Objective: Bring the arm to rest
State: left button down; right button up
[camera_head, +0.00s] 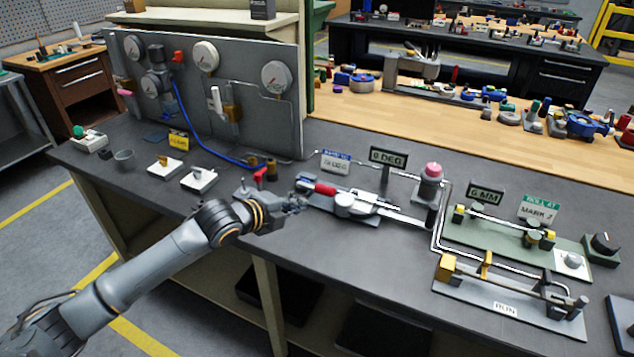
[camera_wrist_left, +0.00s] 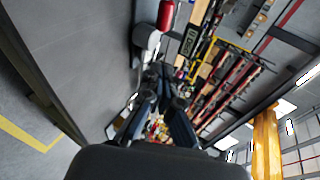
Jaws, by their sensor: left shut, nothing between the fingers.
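My left arm comes in from the lower left in the head view. Its gripper (camera_head: 297,203) is over the dark bench, just left of the valve actuator (camera_head: 355,203) with its red handle (camera_head: 325,189). The gripper is shut and holds nothing; whether it touches the actuator cannot be told. In the left wrist view the shut fingers (camera_wrist_left: 165,80) point away from the camera, and the red handle (camera_wrist_left: 167,15) shows at the top. A "0 DEG" sign (camera_head: 388,158) stands behind the actuator. My right gripper is not in view.
A grey gauge panel (camera_head: 240,105) stands at the back left of the bench. A red-handled valve (camera_head: 260,177) is close behind my left wrist. Fixtures marked "0 MM" (camera_head: 486,196) and "RUN" (camera_head: 505,308) fill the right side. The bench front (camera_head: 350,270) is clear.

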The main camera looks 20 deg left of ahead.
pick_arm(q)
jog(key=s+d+f, duration=0.1)
jog(key=s+d+f+n+g, duration=0.1)
jog(key=s+f, duration=0.1)
jog(key=s+d+f+n, duration=0.1)
jog(key=s+d+f, duration=0.1)
jog(key=shift+f+g, duration=0.2)
jog(key=shift+g, duration=0.1)
jog(key=s+d+f+n+g+y, duration=0.1)
jog(key=s+f+n+g+y, duration=0.3)
jog(key=s+n, duration=0.75)
jog(key=s+f+n+g, duration=0.3)
jog(key=s+f+n, duration=0.3)
jog(key=s, duration=1.1)
notch_tip(320, 180, down, 27)
jog(key=s+g, duration=0.1)
jog(key=s, duration=0.2)
jog(key=s+a+f+g, duration=0.1)
jog(key=s+a+f, duration=0.2)
jog(key=s+f, duration=1.2)
jog(key=shift+s+f+g, duration=0.2)
jog(key=shift+s+g, duration=0.1)
jog(key=shift+s, duration=0.3)
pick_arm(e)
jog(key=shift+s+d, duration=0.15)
